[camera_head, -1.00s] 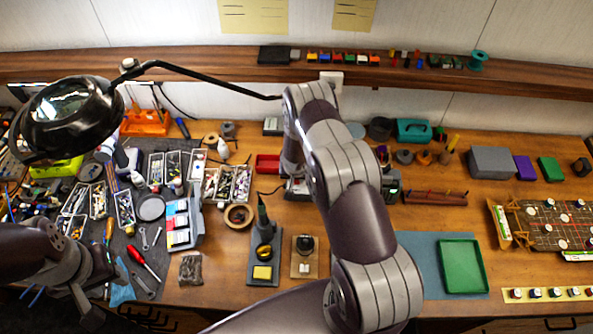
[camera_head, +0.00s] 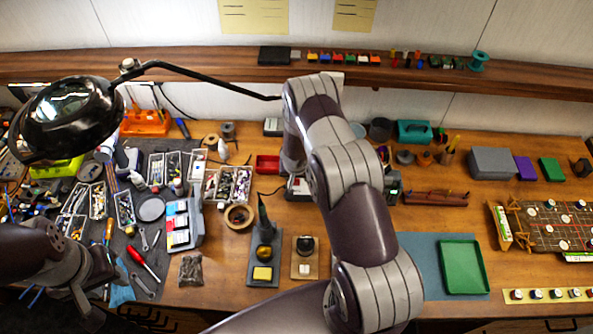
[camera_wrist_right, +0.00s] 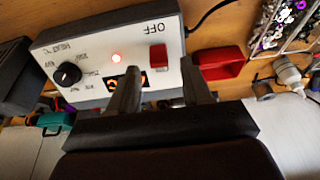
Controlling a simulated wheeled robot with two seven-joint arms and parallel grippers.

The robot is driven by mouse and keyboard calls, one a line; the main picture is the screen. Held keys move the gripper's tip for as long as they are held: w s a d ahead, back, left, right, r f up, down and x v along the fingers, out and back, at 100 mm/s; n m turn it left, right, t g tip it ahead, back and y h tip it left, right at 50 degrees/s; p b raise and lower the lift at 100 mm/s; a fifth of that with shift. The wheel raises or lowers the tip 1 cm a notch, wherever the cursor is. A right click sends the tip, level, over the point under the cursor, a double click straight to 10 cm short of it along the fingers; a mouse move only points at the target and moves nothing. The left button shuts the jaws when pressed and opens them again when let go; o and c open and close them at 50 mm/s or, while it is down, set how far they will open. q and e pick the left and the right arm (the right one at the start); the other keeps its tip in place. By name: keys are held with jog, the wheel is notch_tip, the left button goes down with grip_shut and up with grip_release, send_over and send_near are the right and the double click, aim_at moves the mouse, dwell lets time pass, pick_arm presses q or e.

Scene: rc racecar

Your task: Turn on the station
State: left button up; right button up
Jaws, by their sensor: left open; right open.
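In the head view my right arm covers most of the station (camera_head: 297,189). My left gripper (camera_head: 88,290) is open at lower left, away from the station.
A red bin (camera_wrist_right: 218,62) sits beside the station. A soldering iron stand (camera_head: 264,262) and a tape roll (camera_head: 239,217) lie in front. A magnifier lamp (camera_head: 68,115) overhangs the left side, above a cluttered mat. A green tray (camera_head: 463,268) lies right.

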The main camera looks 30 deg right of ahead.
jog(key=v, duration=1.1)
jog(key=shift+p, duration=0.3)
jog(key=shift+s, duration=0.1)
